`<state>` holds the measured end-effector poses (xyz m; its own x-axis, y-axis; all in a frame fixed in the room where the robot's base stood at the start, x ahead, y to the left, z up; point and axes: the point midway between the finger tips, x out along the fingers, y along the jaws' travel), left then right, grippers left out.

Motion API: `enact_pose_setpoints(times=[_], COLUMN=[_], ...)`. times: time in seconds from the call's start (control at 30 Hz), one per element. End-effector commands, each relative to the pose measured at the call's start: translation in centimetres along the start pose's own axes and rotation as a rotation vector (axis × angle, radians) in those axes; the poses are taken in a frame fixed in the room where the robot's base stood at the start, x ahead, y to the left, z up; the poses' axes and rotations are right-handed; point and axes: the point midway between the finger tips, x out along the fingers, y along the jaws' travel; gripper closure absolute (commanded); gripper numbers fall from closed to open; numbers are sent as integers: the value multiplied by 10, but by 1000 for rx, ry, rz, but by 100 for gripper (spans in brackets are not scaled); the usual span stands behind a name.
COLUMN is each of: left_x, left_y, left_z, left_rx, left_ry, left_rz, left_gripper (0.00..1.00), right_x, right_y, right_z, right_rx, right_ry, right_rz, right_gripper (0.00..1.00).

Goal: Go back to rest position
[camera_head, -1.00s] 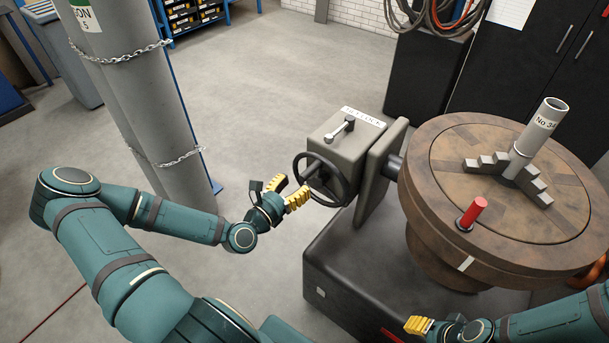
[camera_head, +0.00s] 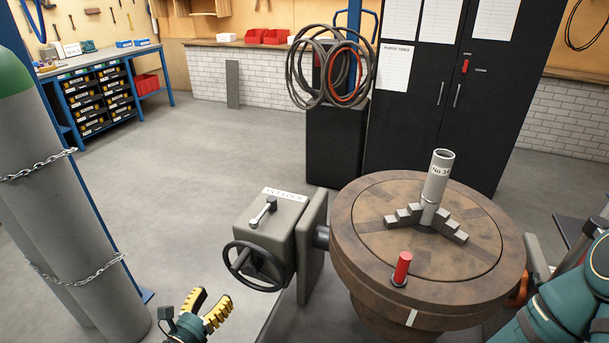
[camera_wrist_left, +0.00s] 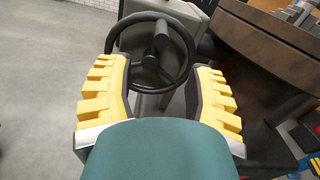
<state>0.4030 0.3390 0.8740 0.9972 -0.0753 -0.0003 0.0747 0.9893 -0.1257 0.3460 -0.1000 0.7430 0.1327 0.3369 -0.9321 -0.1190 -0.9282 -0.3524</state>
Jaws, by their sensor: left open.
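My left gripper (camera_head: 207,309) is open and empty at the bottom of the head view, its yellow fingers pointing up. It is in front of and below the black handwheel (camera_head: 254,266) on the grey gearbox (camera_head: 277,227), apart from it. In the left wrist view, the yellow fingers (camera_wrist_left: 160,95) stand spread, with the handwheel (camera_wrist_left: 152,50) beyond and between them. My right arm shows at the lower right of the head view; its gripper is out of the frame.
A round brown turntable (camera_head: 430,245) carries a grey pipe (camera_head: 437,185) and a red handle (camera_head: 401,268). Chained gas cylinders (camera_head: 50,200) stand at left. A black cabinet (camera_head: 460,90) and hung hoses (camera_head: 330,72) are behind. Grey floor (camera_head: 215,150) is free between.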

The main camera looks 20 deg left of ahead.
Motion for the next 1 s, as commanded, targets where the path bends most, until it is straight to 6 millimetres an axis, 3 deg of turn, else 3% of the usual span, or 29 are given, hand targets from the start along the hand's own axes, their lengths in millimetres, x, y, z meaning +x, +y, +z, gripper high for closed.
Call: enact_pose_setpoints(times=[0.17, 0.47, 0.7, 1.0], left_x=[8, 28, 16, -13], left_y=[-15, -101, -160, -204], left_z=[-10, -77, -123, -157], left_rx=[61, 533, 999, 1569], left_ry=[46, 297, 392, 325], left_rz=[-43, -376, -750, -1264], left_gripper=[47, 47, 47, 47], right_x=[0, 0, 0, 0], right_y=[0, 0, 0, 0], right_z=[0, 0, 0, 0], right_rx=[0, 0, 0, 0], right_ry=[0, 0, 0, 0], right_rz=[0, 0, 0, 0], right_gripper=[53, 53, 53, 53])
